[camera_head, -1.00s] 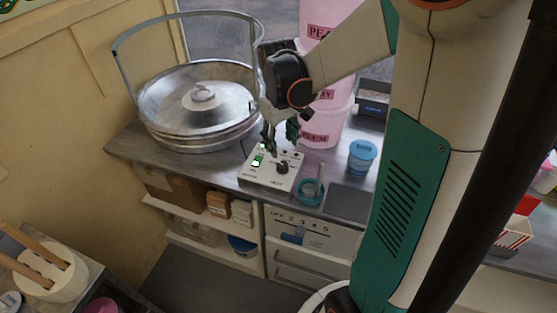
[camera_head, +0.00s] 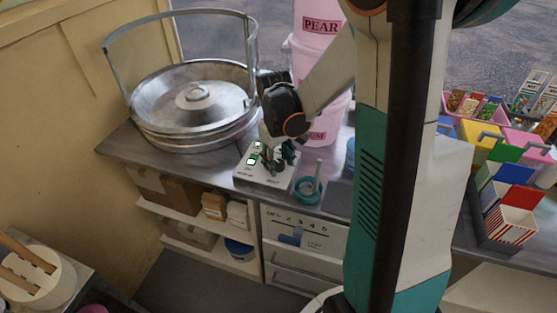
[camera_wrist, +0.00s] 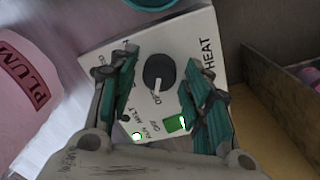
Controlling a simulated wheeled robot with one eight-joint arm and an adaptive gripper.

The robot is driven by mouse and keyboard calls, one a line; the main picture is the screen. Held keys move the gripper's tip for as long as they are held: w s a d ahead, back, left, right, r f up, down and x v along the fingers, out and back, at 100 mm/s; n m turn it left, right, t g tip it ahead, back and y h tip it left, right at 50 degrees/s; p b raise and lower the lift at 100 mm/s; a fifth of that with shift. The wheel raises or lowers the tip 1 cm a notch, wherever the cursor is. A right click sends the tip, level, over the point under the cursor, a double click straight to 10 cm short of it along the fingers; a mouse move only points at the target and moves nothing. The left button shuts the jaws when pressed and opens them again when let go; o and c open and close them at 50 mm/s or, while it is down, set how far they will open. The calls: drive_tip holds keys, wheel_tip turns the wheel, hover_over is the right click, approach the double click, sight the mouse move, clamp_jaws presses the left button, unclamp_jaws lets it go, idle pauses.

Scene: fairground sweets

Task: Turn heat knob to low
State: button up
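A white control box (camera_head: 262,179) sits on the steel counter, and its panel (camera_wrist: 105,67) fills the middle of the wrist view. The black heat knob (camera_wrist: 158,72) has a white pointer that points toward the bottom of that view. The word HEAT is printed right of it. A lit green switch (camera_wrist: 175,124) and a small lit lamp (camera_wrist: 137,136) are below. My gripper (camera_wrist: 160,64) is open, with a green finger on each side of the knob and visible gaps. In the head view my gripper (camera_head: 276,160) is low over the box and largely hides the knob.
A steel pan with a tall handle (camera_head: 195,95) stands left of the box. Pink tubs (camera_head: 318,60) stand behind. Colourful cartons (camera_head: 512,215) are far right.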

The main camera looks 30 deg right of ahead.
drive_tip(key=c, duration=0.6)
drive_tip(key=shift+m, duration=0.4)
drive_tip(key=m, duration=0.5)
drive_tip(key=shift+m, duration=0.3)
drive_tip(key=m, duration=0.5)
drive_tip(key=shift+m+g, duration=0.3)
drive_tip(key=o, duration=1.1)
drive_tip(key=shift+w, duration=0.1)
drive_tip(key=shift+c, duration=0.2)
